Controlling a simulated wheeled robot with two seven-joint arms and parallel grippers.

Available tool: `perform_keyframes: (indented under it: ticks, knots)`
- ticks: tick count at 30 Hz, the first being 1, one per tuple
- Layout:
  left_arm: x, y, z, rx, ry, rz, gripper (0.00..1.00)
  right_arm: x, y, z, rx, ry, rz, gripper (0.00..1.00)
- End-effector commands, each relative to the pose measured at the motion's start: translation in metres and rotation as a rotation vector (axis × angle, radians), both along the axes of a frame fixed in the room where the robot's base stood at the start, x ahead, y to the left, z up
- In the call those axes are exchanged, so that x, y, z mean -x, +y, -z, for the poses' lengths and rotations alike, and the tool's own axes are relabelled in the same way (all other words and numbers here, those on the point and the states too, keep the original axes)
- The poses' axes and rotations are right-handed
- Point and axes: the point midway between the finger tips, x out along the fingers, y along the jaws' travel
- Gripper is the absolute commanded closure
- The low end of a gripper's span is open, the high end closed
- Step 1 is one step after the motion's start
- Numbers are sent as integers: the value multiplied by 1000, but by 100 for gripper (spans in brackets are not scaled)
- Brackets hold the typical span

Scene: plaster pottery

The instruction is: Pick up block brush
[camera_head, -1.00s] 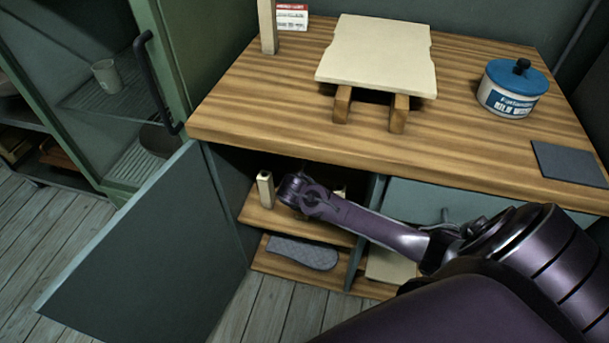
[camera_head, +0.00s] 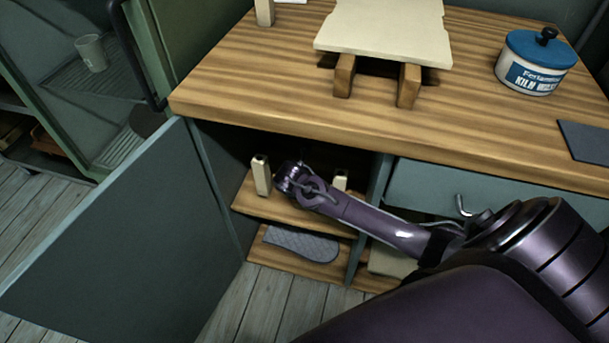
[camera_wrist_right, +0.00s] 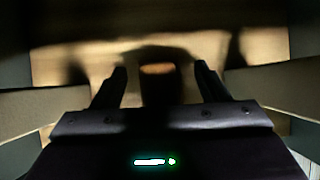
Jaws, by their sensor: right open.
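My right arm (camera_head: 370,218) reaches into the open cabinet under the worktop, above its upper shelf (camera_head: 262,206). The right gripper (camera_wrist_right: 161,75) is open in the right wrist view, with its two dark fingers apart. A dark shape with a small tan patch (camera_wrist_right: 157,69) lies between and beyond the fingertips, in deep shadow. I cannot tell whether it is the block brush or touches a finger. No brush can be made out in the head view, where my wrist covers part of the shelf. My left gripper is not in view.
Cream upright blocks stand left (camera_head: 262,175) and right (camera_head: 340,180) of my wrist. A grey patterned pad (camera_head: 300,244) lies on the lower shelf. The cabinet door (camera_head: 110,235) hangs open at left. A board (camera_head: 385,28) and blue-lidded tub (camera_head: 537,62) stand on the worktop (camera_head: 270,95).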

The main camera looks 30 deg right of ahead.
Motion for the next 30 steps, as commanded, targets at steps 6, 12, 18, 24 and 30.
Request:
perform_keyframes:
  ticks: [6,12,18,24,30]
  knots:
    - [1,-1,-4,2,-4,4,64,0,1,0,-1,-1,-1,32]
    - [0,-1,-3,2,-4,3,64,0,0,1,0,0,0,48]
    - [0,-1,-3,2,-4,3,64,0,0,1,0,0,0,74]
    - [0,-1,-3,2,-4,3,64,0,0,0,0,-1,-1,84]
    - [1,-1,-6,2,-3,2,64,0,0,-2,1,-1,0,84]
